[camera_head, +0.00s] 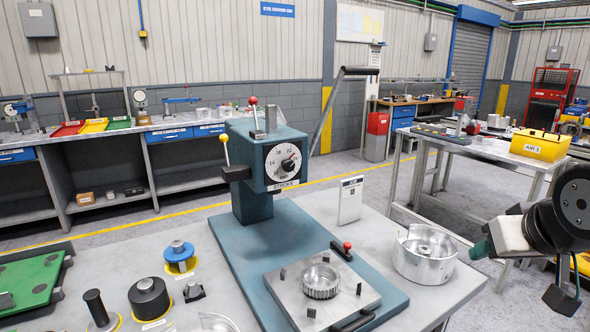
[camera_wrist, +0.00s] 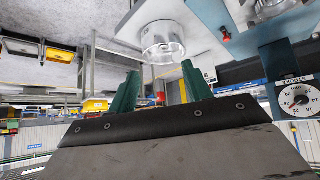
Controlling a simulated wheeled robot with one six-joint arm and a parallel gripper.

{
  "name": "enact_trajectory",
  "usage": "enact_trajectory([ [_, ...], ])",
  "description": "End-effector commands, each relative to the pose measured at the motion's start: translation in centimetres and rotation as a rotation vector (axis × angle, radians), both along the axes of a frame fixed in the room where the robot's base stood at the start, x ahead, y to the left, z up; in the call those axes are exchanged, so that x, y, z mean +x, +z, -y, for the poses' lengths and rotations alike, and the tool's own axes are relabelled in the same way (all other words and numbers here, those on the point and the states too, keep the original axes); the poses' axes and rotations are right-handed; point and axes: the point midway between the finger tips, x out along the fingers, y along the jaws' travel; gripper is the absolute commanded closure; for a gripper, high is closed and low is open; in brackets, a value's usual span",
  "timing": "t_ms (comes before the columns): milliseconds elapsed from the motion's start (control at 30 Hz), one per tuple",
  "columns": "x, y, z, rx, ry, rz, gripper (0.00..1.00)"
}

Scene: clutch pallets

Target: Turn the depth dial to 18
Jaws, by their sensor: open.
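The dial (camera_head: 283,163) has a white numbered face, a black knob at its centre and a red mark toward its upper right. It sits on the front of a blue-green press head (camera_head: 257,141), above a small label that seems to read STROKE. The exact setting is too small to read surely. The dial also shows upside down at the right edge of the wrist view (camera_wrist: 300,99). My gripper (camera_head: 481,249) is at the right of the head view, well apart from the dial. In the wrist view its two green fingers (camera_wrist: 160,90) stand apart with nothing between them.
A round metal housing (camera_head: 424,254) stands on the bench between my gripper and the press. A white card (camera_head: 350,200) stands beside the press. A long lever (camera_head: 327,112) rises at the press's right. A fixture plate with a toothed ring (camera_head: 321,281) lies below the dial.

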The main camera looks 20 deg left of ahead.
Motion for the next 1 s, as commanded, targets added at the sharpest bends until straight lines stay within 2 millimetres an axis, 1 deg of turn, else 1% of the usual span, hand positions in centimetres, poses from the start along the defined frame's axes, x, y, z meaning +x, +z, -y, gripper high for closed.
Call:
enact_trajectory([
  [33,2.9,0.1,-3.7,0.026,0.071,0.084,0.51],
  [67,4.4,0.5,-5.9,0.047,0.109,0.141,0.51],
  [100,6.2,0.9,-8.9,0.08,0.162,0.216,0.51],
  [167,8.1,1.5,-13.5,0.139,0.24,0.322,0.51],
  [200,9.1,1.9,-16.5,0.18,0.288,0.389,0.51],
  [267,9.8,2.4,-20.8,0.246,0.361,0.474,0.51],
  [300,9.9,2.6,-23.4,0.289,0.404,0.524,0.51],
  [400,9.5,3.1,-28.6,0.388,0.493,0.62,0.51],
  [500,8.8,3.4,-31.8,0.459,0.551,0.683,0.51],
  [600,8.4,3.6,-33.5,0.5,0.58,0.715,0.51],
  [667,8.6,3.7,-34.0,0.51,0.585,0.723,0.51],
  [767,9.3,3.7,-35.0,0.513,0.587,0.726,0.51],
  [1000,11.9,3.7,-37.9,0.512,0.585,0.725,0.51],
])
